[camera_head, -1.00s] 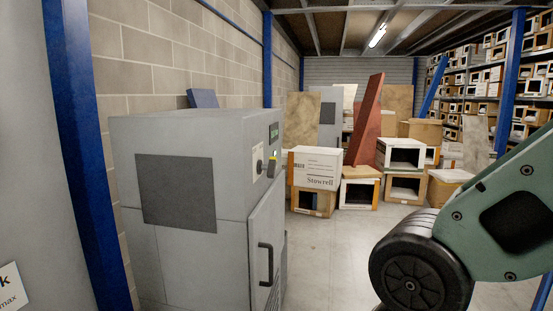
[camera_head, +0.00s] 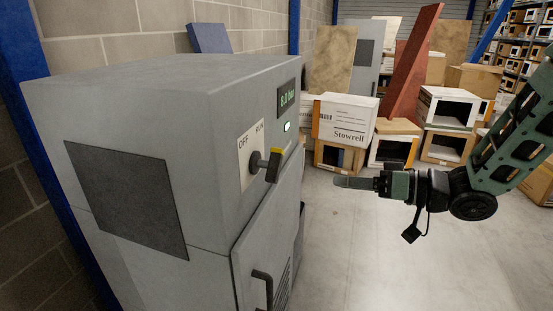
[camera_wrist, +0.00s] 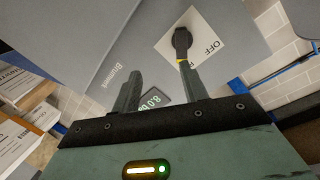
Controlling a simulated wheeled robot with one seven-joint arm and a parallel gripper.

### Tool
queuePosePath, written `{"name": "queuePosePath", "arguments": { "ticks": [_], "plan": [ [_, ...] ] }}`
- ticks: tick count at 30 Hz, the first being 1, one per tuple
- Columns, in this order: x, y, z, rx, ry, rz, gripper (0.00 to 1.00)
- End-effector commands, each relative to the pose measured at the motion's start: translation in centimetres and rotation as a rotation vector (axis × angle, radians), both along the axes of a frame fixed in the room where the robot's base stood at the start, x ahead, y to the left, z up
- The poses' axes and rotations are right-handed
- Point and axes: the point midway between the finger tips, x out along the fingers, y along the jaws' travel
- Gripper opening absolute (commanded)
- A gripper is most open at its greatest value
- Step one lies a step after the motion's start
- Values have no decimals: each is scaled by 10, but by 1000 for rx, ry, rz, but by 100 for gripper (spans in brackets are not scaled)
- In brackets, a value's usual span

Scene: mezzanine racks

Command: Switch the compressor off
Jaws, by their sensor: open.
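The compressor (camera_head: 190,95) is a grey cabinet at the left in the head view. Its front has a white plate (camera_head: 245,150) marked OFF and RUN with a black rotary handle (camera_head: 272,168) tipped in yellow. The handle points away from OFF, to the RUN side. Above it a display (camera_head: 287,98) reads 8.0 bar and a green lamp (camera_head: 287,127) is lit. My gripper (camera_head: 345,182) is open and empty, right of the handle and apart from it. In the wrist view the handle (camera_wrist: 182,42) shows beyond the right finger of my gripper (camera_wrist: 158,86).
A door with a black pull handle (camera_head: 263,288) is below the switch. Stacked boxes (camera_head: 343,120) and a leaning red board (camera_head: 412,70) stand behind my gripper. A blue post (camera_head: 35,60) is at the left. Bare floor (camera_head: 365,260) lies right of the compressor.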

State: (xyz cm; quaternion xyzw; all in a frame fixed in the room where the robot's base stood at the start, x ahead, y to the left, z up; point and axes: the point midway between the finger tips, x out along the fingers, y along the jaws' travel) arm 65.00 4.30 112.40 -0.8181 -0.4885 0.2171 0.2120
Motion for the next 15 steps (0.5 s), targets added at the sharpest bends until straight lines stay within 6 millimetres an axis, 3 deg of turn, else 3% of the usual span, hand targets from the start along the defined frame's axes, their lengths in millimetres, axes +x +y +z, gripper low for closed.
{"name": "queuePosePath", "arguments": {
  "ticks": [7, 11, 15],
  "plan": [
    [-13, -14, 17, 173, 34, 90, 44],
    [-10, -2, 18, 180, 36, 96, 44],
    [-2, 23, 19, 179, 34, 98, 44]
  ]
}}
